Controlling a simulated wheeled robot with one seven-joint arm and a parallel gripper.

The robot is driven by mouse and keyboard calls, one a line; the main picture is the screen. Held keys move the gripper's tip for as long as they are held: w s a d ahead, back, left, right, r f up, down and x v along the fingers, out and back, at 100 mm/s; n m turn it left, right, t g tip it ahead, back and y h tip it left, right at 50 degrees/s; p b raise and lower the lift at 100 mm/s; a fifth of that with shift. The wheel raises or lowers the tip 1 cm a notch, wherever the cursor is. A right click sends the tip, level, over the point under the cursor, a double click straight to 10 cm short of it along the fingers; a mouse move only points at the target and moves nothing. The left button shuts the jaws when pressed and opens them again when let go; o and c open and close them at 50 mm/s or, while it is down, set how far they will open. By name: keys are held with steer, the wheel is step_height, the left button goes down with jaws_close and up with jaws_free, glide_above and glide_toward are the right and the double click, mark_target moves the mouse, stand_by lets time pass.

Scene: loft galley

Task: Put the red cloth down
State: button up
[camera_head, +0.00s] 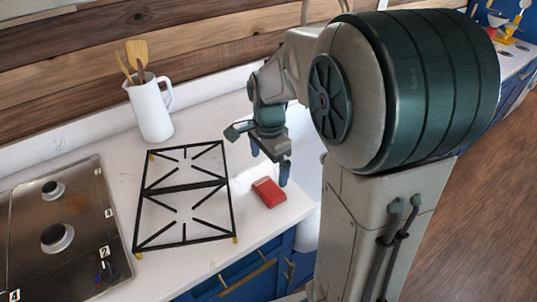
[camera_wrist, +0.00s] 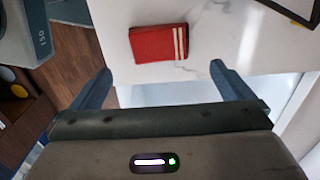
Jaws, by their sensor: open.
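The red cloth (camera_head: 268,192) is a small folded bundle lying flat on the white counter, near its right end and front edge. In the wrist view the red cloth (camera_wrist: 158,43) shows two pale stripes at one end. My gripper (camera_head: 270,165) is just above and behind the cloth in the head view. In the wrist view my gripper (camera_wrist: 160,80) has its two blue fingers wide apart, with nothing between them. The cloth lies beyond the fingertips, apart from them.
A black stove grate (camera_head: 186,186) lies on the counter left of the cloth. A white jug (camera_head: 150,108) with wooden utensils stands behind it. A steel hob (camera_head: 65,232) is at far left. The counter (camera_head: 275,222) ends just right of the cloth, with wooden floor (camera_head: 470,200) beyond.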

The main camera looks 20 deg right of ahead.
steer(key=s+r+n+t, duration=0.1)
steer(key=s+r+n, duration=0.1)
steer(key=s+n, duration=0.5)
steer(key=s+r+n+t, duration=0.2)
steer(key=s+r+n, duration=0.1)
steer(key=s+n, duration=0.4)
steer(key=shift+s+n, duration=0.2)
steer(key=shift+n, duration=0.1)
steer(key=shift+d+r, duration=0.1)
stand_by(1.4)
